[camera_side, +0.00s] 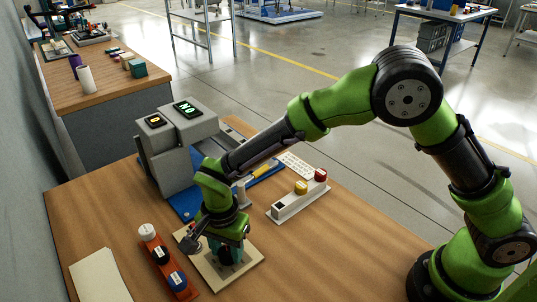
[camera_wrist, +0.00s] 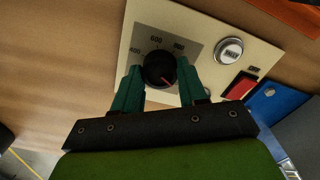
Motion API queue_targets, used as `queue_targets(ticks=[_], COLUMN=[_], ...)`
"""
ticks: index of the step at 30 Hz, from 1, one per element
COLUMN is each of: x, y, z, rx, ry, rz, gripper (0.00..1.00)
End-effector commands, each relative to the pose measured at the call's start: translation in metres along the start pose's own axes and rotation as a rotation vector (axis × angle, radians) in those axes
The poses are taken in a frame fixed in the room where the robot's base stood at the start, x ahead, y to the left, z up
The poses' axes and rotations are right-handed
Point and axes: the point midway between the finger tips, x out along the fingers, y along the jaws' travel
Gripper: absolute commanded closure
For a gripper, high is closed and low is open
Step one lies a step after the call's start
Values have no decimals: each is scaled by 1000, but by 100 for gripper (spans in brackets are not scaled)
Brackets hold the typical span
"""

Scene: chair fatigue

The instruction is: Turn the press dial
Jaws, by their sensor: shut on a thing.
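The press dial (camera_wrist: 160,71) is a round black knob with a red pointer line, set in a grey scale plate (camera_wrist: 188,40) with printed numbers such as 400 and 600. The pointer slants toward the lower right in the wrist view. My gripper (camera_wrist: 159,78) has its two green fingers on either side of the dial, shut on it. In the side view my gripper (camera_side: 226,250) reaches down over the cream panel (camera_side: 250,262), and the dial is mostly hidden there. The panel also carries a round silver button (camera_wrist: 229,50) and a red switch (camera_wrist: 239,86).
A grey machine (camera_side: 176,150) with a green display stands on a blue base behind my gripper. An orange rack (camera_side: 155,255) with several capped pieces is to the left. A white box (camera_side: 290,205) with yellow and red buttons is to the right. Table space at front right is clear.

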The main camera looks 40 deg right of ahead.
Motion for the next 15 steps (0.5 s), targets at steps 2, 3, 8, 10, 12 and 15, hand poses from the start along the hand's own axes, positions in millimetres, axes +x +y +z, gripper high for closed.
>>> queue_targets(ticks=[2,3,8,10,12,15], x=[-1,-1,-1,-1,-1,-1], y=[0,0,0,0,0,0], z=[0,0,0,0,0,0], rx=[-55,-89,-236,-303,-369,-465], ry=[0,0,0,0,0,0], rz=[0,0,0,0,0,0], gripper=[89,89,89,89,89,89])
